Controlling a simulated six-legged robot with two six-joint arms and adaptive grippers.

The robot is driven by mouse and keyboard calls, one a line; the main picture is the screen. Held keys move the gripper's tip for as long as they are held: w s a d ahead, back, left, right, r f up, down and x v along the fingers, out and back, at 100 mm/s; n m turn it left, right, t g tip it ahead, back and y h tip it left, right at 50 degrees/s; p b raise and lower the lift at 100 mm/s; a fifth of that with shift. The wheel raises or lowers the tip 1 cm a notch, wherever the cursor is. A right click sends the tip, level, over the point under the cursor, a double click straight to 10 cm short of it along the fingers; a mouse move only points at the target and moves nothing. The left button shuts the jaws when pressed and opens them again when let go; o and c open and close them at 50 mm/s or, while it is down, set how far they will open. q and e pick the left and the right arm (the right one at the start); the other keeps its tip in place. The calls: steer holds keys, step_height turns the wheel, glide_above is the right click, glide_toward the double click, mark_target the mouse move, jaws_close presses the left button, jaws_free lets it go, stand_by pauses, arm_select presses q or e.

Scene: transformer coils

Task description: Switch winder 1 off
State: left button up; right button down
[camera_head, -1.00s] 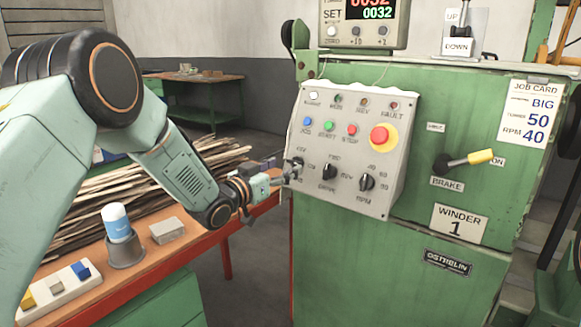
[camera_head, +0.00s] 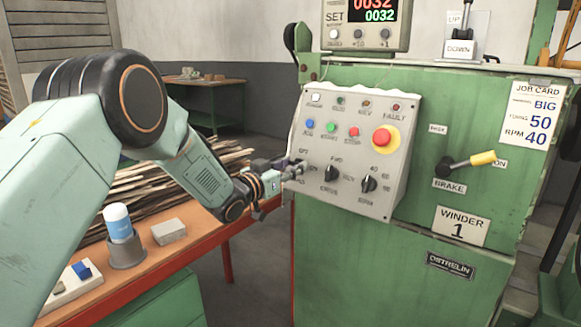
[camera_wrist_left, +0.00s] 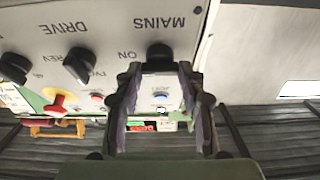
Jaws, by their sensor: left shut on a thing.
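Winder 1 is a green machine (camera_head: 340,250) with a sloped grey control panel (camera_head: 310,200). My left gripper (camera_head: 297,168) is at the panel's left edge, shut on the mains knob. In the left wrist view, the panel shows upside down, and the black mains knob (camera_wrist_left: 160,52) sits at the tips of my left gripper (camera_wrist_left: 165,78), near the labels MAINS and ON. In the head view the gripper hides most of this knob. The drive knob (camera_head: 331,174) and the rpm knob (camera_head: 369,184) are to its right. My right gripper is not in view.
A red emergency button (camera_head: 382,137) on yellow and small coloured buttons sit above the knobs. A brake lever (camera_head: 465,162) is to the right. A counter (camera_head: 345,38) stands on top. An orange bench (camera_head: 150,262) with a cup (camera_head: 127,252) and a grey block (camera_head: 169,231) is at left.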

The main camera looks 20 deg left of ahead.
arm_select(q)
steer(key=c, duration=0.5)
steer(key=n+y+p, duration=0.1)
steer(key=n, duration=0.1)
steer(key=n+p, duration=0.1)
steer(key=n, duration=0.1)
steer(key=shift+d+r+y, duration=0.15)
steer(key=shift+y, duration=0.25)
steer(key=n+y+p, duration=0.2)
steer(key=n+p, duration=0.1)
steer(key=n, duration=0.2)
steer(key=shift+d+r+n+p, duration=0.1)
steer(key=shift+d+n+p, duration=0.05)
steer(key=shift+n+p, duration=0.25)
steer(key=n+y+p, duration=0.1)
steer(key=n+p, duration=0.1)
steer(key=n, duration=0.1)
steer(key=n+g+y+p, duration=0.1)
steer(key=n+p, duration=0.1)
steer(key=n, duration=0.2)
steer(key=shift+d+r+g+y, duration=0.1)
steer(key=shift+r+g+y, duration=0.05)
steer(key=shift+g+y, duration=0.15)
steer(key=shift+n+g+y+p, duration=0.3)
steer(key=shift+n+g+p, duration=0.65)
steer(key=shift+n, duration=1.05)
